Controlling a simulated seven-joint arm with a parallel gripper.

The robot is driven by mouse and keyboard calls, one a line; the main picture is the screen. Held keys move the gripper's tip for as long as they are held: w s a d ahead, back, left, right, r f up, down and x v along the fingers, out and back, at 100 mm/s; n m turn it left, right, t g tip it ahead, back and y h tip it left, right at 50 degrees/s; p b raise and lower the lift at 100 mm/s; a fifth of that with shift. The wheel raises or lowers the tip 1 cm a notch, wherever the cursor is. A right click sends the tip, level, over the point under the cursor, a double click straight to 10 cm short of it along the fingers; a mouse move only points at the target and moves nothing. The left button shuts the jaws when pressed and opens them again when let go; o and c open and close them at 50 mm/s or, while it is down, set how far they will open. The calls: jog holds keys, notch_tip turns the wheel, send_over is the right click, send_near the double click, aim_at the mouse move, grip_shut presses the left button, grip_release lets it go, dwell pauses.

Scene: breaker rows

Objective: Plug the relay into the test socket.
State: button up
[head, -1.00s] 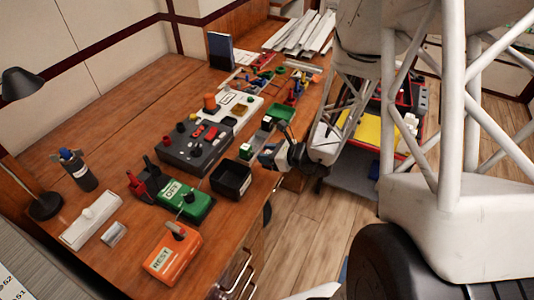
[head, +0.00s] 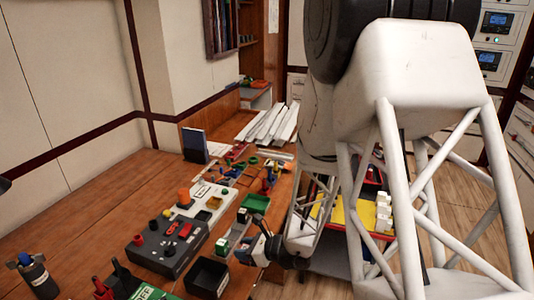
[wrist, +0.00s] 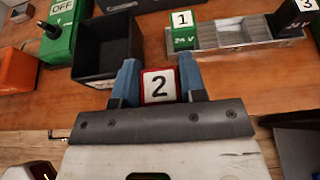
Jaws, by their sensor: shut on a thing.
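The relay (wrist: 159,87) shows a white face marked 2 with a red border. In the wrist view it sits between the two blue fingertips of my gripper (wrist: 159,84), which is shut on it. In the head view my gripper (head: 256,246) is at the table's right edge, beside the rail; the relay is hard to make out there. The test socket cannot be picked out for sure. A dark grey box (head: 150,260) with red and black knobs and a pale board (head: 190,208) with an orange cylinder stand farther left and back.
A green block marked 1 (wrist: 183,30) and a black one marked 3 (wrist: 294,18) stand on a metal rail (wrist: 235,33). A black open bin (wrist: 105,50) is left of my gripper. A green OFF box (wrist: 66,30) and an orange box (wrist: 18,70) lie beyond it.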

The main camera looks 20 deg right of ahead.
jog(key=w+d+r+m+t+h, duration=0.1)
jog(key=w+r+m+h, duration=0.15)
jog(key=w, duration=0.55)
jog(key=w+d+r+m+t+h, duration=0.1)
jog(key=w+r, duration=0.2)
jog(key=w, duration=0.6)
jog(key=w+a+r+m+t+h, duration=0.2)
jog(key=w+a+r+m+h, duration=0.15)
jog(key=w+r, duration=0.9)
jog(key=s+a+f+n+g+y, duration=0.2)
jog(key=s+f+n+y, duration=0.1)
jog(key=s+f, duration=0.4)
jog(key=s+a+f+n+g+y, duration=0.1)
jog(key=s+a+f+n+y, duration=0.2)
jog(key=s+f, duration=0.4)
jog(key=s+n+y, duration=0.1)
jog(key=s, duration=0.2)
jog(key=shift+s+a+f+g, duration=0.15)
jog(key=shift+s+f+g, duration=0.15)
jog(key=shift+f+g, duration=0.1)
jog(key=w, duration=0.5)
jog(key=w+f, duration=0.1)
jog(key=w, duration=0.4)
jog(key=w+a, duration=0.1)
jog(key=w, duration=0.5)
jog(key=shift+f, duration=0.2)
